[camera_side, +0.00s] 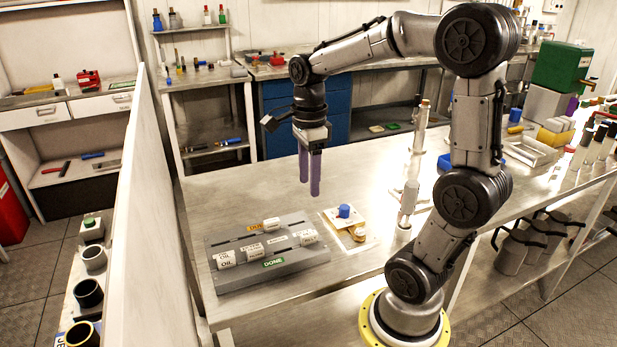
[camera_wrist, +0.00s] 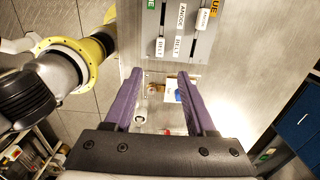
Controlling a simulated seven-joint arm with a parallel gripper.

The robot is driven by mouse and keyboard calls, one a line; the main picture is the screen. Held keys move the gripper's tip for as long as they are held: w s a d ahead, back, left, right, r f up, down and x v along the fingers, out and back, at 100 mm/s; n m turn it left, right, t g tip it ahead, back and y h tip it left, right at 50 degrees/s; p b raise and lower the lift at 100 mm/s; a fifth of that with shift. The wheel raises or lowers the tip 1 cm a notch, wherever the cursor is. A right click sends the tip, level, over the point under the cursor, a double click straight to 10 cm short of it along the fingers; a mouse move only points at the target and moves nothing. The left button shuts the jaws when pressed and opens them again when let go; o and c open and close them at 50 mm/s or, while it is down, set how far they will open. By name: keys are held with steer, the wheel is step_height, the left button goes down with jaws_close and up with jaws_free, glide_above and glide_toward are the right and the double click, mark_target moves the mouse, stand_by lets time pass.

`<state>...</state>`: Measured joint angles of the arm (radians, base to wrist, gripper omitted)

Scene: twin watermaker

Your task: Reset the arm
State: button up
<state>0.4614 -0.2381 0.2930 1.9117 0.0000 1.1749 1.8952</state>
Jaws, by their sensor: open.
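My gripper (camera_side: 309,188) hangs from the arm above the workbench, fingers pointing down. Its two purple fingers also show in the wrist view (camera_wrist: 160,76), apart with nothing between them, so it is open and empty. The fingertips are in the air, behind a grey board (camera_side: 222,283) with white labelled blocks. The arm is bent, with its elbow high above its yellow-ringed base.
The grey board carries a green DONE label (camera_side: 274,263) and an orange label. A small tray with a blue-capped item (camera_side: 344,211) stands beside it. Upright tools (camera_side: 409,203) stand near my arm. A white partition (camera_side: 160,200) borders the bench on the left.

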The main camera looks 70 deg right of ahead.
steer(key=s+a+n+t, duration=0.2)
steer(key=s+a+n, duration=0.2)
steer(key=n, duration=0.9)
steer(key=s+a+r+n+t, duration=0.1)
steer(key=s+a+n+t, duration=0.2)
steer(key=a+n, duration=0.5)
steer(key=shift+s+r+n+t, duration=0.3)
steer(key=shift+s+n, duration=0.3)
steer(key=shift+n, duration=2.4)
steer(key=shift+a, duration=0.1)
